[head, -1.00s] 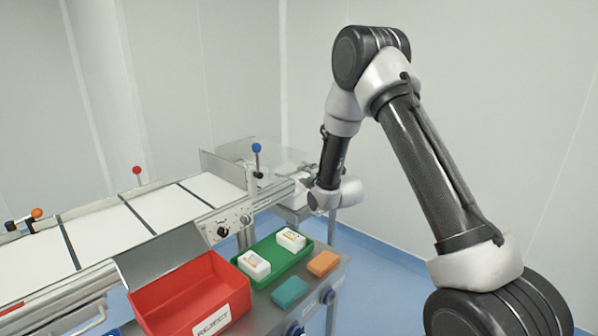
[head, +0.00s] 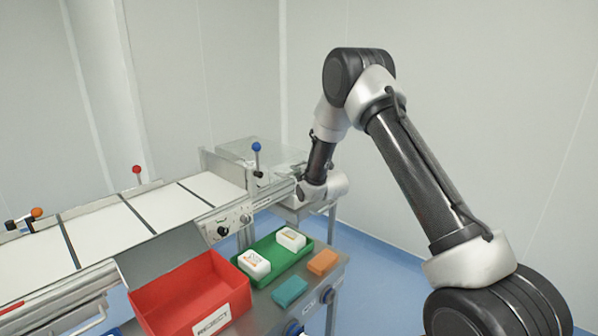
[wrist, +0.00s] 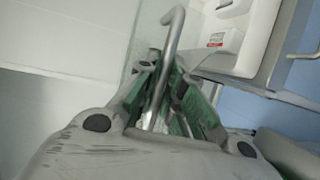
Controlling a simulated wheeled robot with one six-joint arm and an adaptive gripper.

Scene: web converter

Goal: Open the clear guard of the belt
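The clear guard (head: 262,150) is a see-through cover at the far right end of the belt (head: 150,208) in the head view. My gripper is at the guard's right front side, mostly hidden by my wrist in that view. In the wrist view a bent metal handle bar (wrist: 166,75) runs between the green-padded fingers of my gripper (wrist: 176,88). The fingers converge and look shut on the bar, though their exact contact is hard to see.
A blue-knobbed lever (head: 257,160) stands just left of my gripper. The front shelf holds a red reject bin (head: 190,295), a green tray (head: 268,247) with two white packs, and teal (head: 290,291) and orange (head: 323,262) blocks. Red and orange knobs stand farther left.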

